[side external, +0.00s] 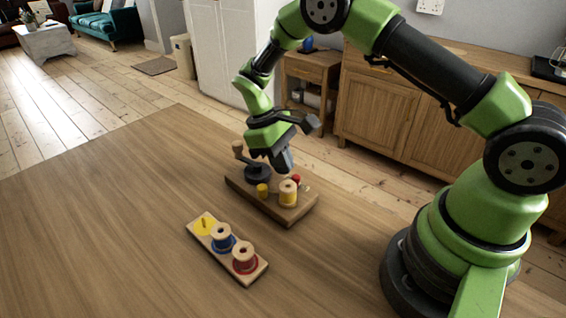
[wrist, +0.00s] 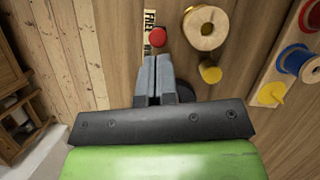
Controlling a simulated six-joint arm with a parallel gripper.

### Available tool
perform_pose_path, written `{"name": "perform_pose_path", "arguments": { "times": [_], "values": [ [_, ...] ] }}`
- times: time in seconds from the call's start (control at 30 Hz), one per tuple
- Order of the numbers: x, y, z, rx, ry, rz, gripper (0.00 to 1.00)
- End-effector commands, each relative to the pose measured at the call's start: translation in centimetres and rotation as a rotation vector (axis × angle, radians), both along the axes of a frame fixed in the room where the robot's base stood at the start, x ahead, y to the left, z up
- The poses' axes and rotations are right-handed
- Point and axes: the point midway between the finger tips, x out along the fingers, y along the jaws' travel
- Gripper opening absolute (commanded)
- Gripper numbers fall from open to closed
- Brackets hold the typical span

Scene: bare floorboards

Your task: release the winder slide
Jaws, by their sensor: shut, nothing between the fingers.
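The winder is a wooden board (side external: 290,216) with a dark crank (side external: 258,172), a short yellow peg (side external: 262,190) and a yellow-wound spool (side external: 288,195). The slide's red knob (side external: 297,179) sits beside the spool; in the wrist view the red knob (wrist: 157,37) lies just beyond my fingertips. A pale lettered strip (wrist: 150,18) runs by the knob, partly covered by it and my fingers. My gripper (wrist: 155,58) is shut and empty, pointing down over the board; it also shows in the side view (side external: 284,168). Whether it touches the knob I cannot tell.
A wooden rack (side external: 256,274) lies nearer the camera with a blue spool (side external: 221,240), a red spool (side external: 244,259) and a yellow disc with a peg (side external: 204,225). The tabletop (side external: 110,220) left of it is clear. A cabinet (side external: 380,115) stands behind.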

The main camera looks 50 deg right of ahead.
Motion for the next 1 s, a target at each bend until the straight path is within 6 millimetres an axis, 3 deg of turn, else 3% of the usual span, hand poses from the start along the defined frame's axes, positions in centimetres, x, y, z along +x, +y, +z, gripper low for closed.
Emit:
{"name": "perform_pose_path", "arguments": {
  "times": [0.4, 0.7, 1.0],
  "values": [
    [-0.2, 0.0, -0.4, 0.001, 0.0, -0.001, 0.0],
    [-2.4, -0.2, -0.3, 0.0, 0.002, 0.0, 0.0],
    [-2.8, -0.2, -0.5, 0.0, 0.01, -0.003, 0.0]
  ]
}}
